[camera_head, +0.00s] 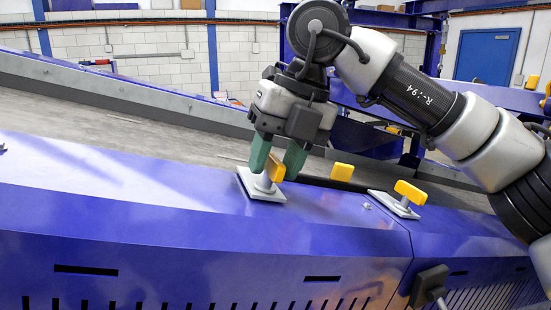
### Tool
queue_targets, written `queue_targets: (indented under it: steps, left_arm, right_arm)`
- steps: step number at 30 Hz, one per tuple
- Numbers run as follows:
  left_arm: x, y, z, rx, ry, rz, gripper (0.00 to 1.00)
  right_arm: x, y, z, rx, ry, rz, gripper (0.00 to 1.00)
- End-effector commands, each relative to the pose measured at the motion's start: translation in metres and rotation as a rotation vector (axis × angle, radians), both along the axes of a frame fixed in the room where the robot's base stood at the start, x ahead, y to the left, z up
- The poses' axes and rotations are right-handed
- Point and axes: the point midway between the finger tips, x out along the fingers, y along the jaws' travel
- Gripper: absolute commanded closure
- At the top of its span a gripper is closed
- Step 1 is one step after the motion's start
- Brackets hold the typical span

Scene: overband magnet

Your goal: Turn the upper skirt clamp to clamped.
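Two skirt clamps with yellow handles stand on the blue skirt cover. The one higher in the picture, on the left, has a yellow handle (276,169) on a short grey post above a pale square plate (262,190). My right gripper (277,165) reaches down over this handle, with its green fingers apart on either side of it. I cannot tell whether either finger touches it. The other clamp, lower and to the right, has a yellow handle (411,192) lying across its pale plate (393,205), clear of the gripper. My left gripper is not in view.
The grey conveyor belt (120,125) slopes down to the right behind the blue skirt cover (150,235). A yellow block (342,172) sits between the clamps, near the belt edge. A black plug (429,286) with a cable sticks out from the front at lower right.

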Motion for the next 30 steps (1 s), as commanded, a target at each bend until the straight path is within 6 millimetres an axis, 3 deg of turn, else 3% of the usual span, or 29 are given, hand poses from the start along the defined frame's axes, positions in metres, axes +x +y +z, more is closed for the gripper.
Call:
queue_targets:
  steps: [7, 21, 30]
  left_arm:
    - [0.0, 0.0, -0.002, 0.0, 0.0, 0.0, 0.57]
    - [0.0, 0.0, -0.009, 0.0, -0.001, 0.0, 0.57]
    - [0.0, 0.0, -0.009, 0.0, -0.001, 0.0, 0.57]
  right_arm:
    - [0.001, -0.002, 0.006, 0.0, 0.0, 0.0, 0.62]
    - [0.003, -0.029, 0.088, 0.0, -0.001, -0.001, 0.62]
    - [0.004, -0.035, 0.102, 0.0, 0.001, 0.001, 0.62]
